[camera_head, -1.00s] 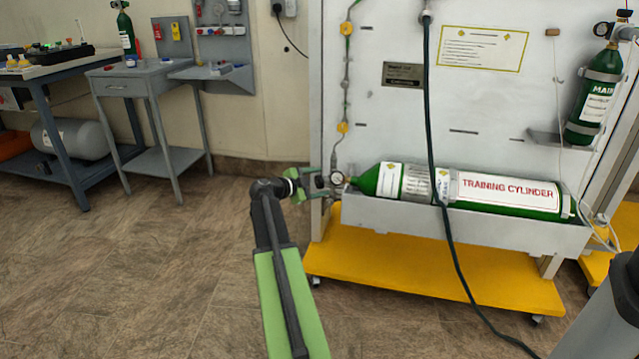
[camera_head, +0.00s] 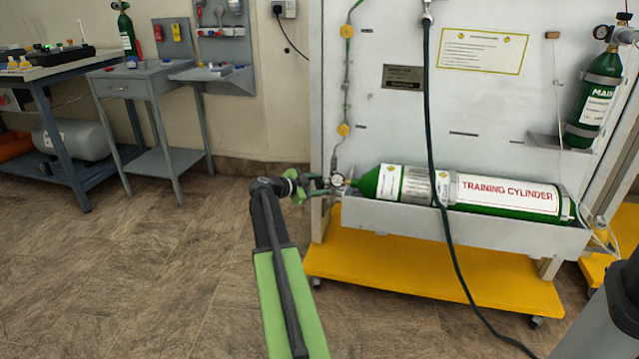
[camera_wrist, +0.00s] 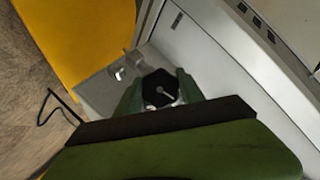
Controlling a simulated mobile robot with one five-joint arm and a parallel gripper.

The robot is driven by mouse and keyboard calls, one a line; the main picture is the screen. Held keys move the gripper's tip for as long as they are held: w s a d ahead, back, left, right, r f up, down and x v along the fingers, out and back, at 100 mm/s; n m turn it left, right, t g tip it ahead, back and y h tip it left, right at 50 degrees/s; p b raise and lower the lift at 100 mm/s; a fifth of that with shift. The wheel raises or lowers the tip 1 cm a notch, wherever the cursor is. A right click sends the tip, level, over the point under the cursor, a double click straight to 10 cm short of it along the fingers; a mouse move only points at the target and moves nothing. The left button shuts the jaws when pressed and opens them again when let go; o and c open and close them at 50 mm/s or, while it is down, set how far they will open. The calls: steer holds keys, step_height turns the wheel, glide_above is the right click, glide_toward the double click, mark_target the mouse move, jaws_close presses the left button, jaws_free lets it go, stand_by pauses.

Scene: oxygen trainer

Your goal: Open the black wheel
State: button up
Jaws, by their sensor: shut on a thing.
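In the head view my gripper (camera_head: 318,184) reaches the valve end of the green training cylinder (camera_head: 508,193), beside a round gauge (camera_head: 337,180). The wheel itself is hard to make out there, hidden by the fingers.
The cylinder lies in a grey trough (camera_head: 470,230) on a yellow wheeled base (camera_head: 430,283). A dark hose (camera_head: 432,120) hangs in front of the cylinder. A grey side table (camera_head: 150,85) stands at the left, with open floor before it.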

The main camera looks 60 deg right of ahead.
steer(key=n+g, duration=0.1)
steer(key=n, duration=0.1)
steer(key=n+g+y+p, duration=0.1)
steer(key=shift+w+r+n+y, duration=0.15)
steer(key=shift+w+n+y, duration=0.15)
steer(key=shift+n, duration=0.1)
stand_by(0.4)
steer(key=o, duration=1.1)
steer(key=shift+a, duration=0.1)
steer(key=shift+o, duration=1.3)
steer(key=shift+s, duration=0.15)
steer(key=p+v, duration=0.7)
steer(key=v, duration=1)
steer(key=shift+r, duration=0.15)
